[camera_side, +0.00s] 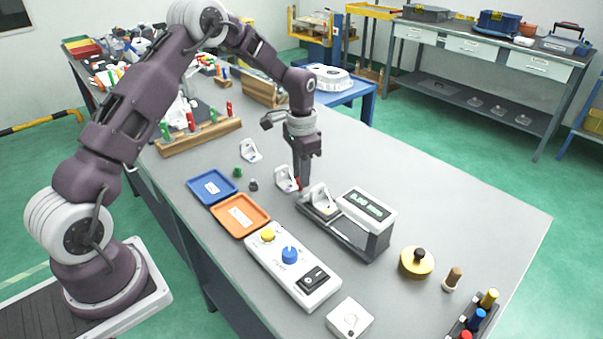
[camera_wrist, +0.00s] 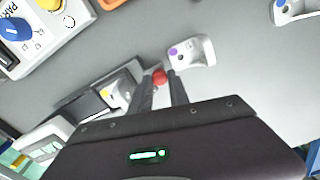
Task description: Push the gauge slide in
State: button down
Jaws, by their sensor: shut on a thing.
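The gauge (camera_side: 380,232) is a grey stand with a lit green display on top and a dark rail reaching toward my gripper. It also shows at the lower left in the wrist view (camera_wrist: 42,140). A white bracket casting (camera_side: 320,198) with a yellow dot sits on the rail in front of the display housing. My gripper (camera_side: 301,184) points down at the rail's outer end, with its fingers shut on a red knob (camera_wrist: 159,76), which shows between the fingertips in the wrist view. The slide under the knob is mostly hidden.
A casting with a purple dot (camera_wrist: 190,54) stands close beside my fingers; another casting (camera_side: 250,151) lies further back. A blue tray (camera_side: 212,203), an orange tray (camera_side: 262,219) and a control panel (camera_side: 318,291) are at the front. A brass weight (camera_side: 416,267) stands right. The bench's back right is clear.

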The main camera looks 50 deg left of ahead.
jog(key=d, duration=1)
jog(key=shift+d, duration=0.25)
jog(key=c, duration=1.3)
grip_release()
jog(key=shift+d, duration=0.1)
jog(key=shift+o, duration=0.3)
notch_tip(320, 180, up, 7)
jog(key=shift+r, duration=0.15)
